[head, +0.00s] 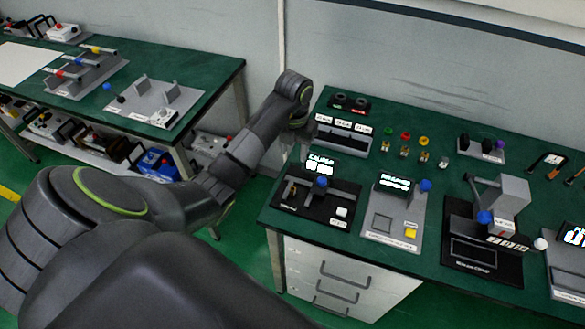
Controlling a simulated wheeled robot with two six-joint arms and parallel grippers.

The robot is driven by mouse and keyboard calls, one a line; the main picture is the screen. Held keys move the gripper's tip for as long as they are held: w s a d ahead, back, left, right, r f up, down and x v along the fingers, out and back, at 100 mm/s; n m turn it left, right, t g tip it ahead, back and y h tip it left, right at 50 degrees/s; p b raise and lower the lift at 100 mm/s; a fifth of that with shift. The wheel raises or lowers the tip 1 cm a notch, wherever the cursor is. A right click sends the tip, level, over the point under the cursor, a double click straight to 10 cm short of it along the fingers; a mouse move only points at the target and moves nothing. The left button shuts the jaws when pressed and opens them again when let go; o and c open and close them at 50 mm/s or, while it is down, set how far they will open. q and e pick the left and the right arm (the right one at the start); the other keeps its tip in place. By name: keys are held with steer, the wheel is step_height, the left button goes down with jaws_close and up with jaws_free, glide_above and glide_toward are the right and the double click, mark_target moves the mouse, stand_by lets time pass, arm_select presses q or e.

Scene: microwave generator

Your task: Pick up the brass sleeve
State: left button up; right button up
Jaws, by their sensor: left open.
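Several small metal pieces with green, red and yellow tops stand in a row on the green bench. The yellow-topped piece (423,142) is brass-coloured, but it is too small to tell whether it is the brass sleeve. A small pale metal piece (444,162) stands just right of it. My left gripper (302,130) is at the bench's left end, beside a grey labelled rack (343,139) and well left of the row. It is open; its fingertips are small and partly hidden by my own wrist. My right gripper is not in view.
A black device with a blue knob (318,197), a grey panel (393,222) and a black-based machine (482,243) line the bench's front. A holder with dark and purple knobs (482,151) stands behind. A second green table (215,79) is at left.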

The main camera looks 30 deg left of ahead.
arm_select(q)
steer(key=b, duration=1.1)
glide_above(293, 188)
step_height(293, 188, down, 12)
steer(key=shift+f, duration=0.1)
steer(key=shift+f+b, duration=0.55)
steer(key=shift+f, duration=0.1)
steer(key=shift+s+f+p, duration=0.1)
steer(key=shift+f+p, duration=0.05)
steer(key=shift+p, duration=0.65)
step_height(293, 188, down, 2)
steer(key=shift+f, duration=0.4)
jaws_close()
